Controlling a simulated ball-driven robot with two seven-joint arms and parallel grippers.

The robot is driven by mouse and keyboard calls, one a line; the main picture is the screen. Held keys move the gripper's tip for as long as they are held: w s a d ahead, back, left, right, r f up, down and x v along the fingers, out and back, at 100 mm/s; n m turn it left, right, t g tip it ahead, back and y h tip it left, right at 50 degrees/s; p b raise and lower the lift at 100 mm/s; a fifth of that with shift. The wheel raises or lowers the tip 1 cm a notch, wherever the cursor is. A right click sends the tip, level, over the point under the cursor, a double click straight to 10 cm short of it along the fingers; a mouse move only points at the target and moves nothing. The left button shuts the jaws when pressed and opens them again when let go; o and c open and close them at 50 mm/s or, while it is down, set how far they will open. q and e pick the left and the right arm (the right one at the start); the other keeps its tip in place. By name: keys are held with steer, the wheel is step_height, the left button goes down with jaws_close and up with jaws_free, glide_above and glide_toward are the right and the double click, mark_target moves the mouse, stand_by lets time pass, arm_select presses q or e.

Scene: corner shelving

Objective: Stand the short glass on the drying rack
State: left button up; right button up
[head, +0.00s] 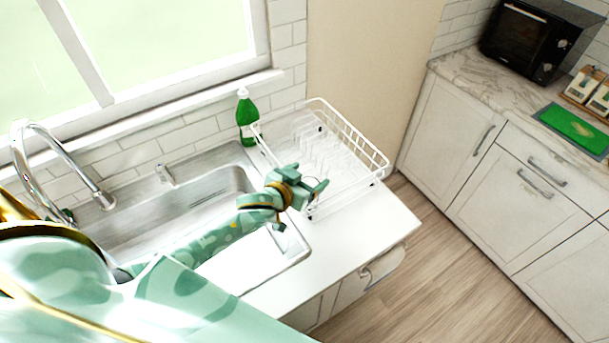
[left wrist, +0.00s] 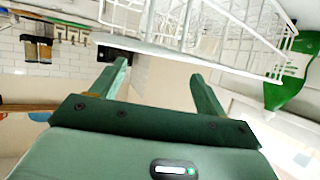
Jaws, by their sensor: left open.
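The white wire drying rack (head: 338,160) stands on the counter to the right of the sink, and its wires also fill the top of the left wrist view (left wrist: 215,28). My left gripper (head: 318,188) is at the rack's near left side in the head view, overlapping its edge. In the left wrist view its two green fingers (left wrist: 160,72) are apart with nothing between them. I cannot make out a short glass in either view. My right gripper is not in view.
A green soap bottle (head: 247,118) stands behind the sink (head: 205,165), left of the rack. The chrome faucet (head: 70,165) is at the left. White counter (head: 375,222) is clear in front of the rack. A black oven (head: 530,40) stands on the far counter.

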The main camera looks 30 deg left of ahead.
arm_select(q)
steer(key=r+p+v, duration=0.1)
steer(key=v, duration=1.1)
